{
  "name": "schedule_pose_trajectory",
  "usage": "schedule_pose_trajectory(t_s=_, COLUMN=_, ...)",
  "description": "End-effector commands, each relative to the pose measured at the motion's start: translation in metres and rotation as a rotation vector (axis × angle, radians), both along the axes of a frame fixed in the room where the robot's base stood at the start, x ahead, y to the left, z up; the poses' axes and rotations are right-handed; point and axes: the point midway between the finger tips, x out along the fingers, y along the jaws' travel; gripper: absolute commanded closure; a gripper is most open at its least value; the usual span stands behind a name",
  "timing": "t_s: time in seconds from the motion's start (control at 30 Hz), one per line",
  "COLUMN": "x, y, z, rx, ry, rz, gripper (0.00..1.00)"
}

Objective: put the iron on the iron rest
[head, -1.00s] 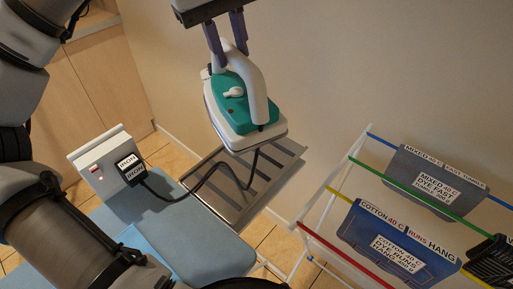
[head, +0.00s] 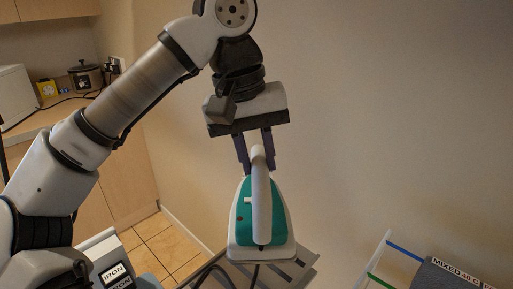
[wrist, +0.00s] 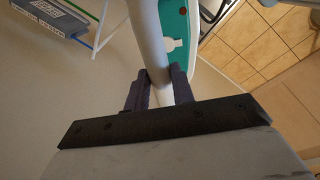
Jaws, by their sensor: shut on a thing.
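The iron (head: 241,222) is teal and white with a white handle. It hangs from my gripper (head: 256,160), which is shut on the handle. In the wrist view the fingers of my gripper (wrist: 160,85) sit on both sides of the handle, and part of the iron's teal body (wrist: 174,30) shows beyond. The iron rest (head: 300,268) is a slatted metal rack at the bottom of the head view. The iron is in front of and above it in the picture, and hides part of it. I cannot tell how large the gap is.
A plug labelled IRON (head: 115,274) sits at lower left, with a dark cord running toward the iron. A counter with a dark pot (head: 86,76) is at upper left.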

Motion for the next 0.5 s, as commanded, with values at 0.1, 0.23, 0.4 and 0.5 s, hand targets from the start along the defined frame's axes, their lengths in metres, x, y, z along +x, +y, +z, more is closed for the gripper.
schedule_pose_trajectory(t_s=0.1, x=-0.001, y=0.0, z=-0.025, rx=-0.003, ry=0.0, rz=0.0, gripper=1.0)
schedule_pose_trajectory(t_s=0.23, x=-0.001, y=0.001, z=-0.052, rx=-0.001, ry=0.0, rz=0.001, gripper=1.0)
schedule_pose_trajectory(t_s=0.4, x=0.0, y=0.001, z=-0.086, rx=-0.003, ry=0.0, rz=0.002, gripper=1.0)
schedule_pose_trajectory(t_s=0.5, x=0.0, y=0.0, z=-0.102, rx=-0.003, ry=-0.001, rz=0.002, gripper=1.0)
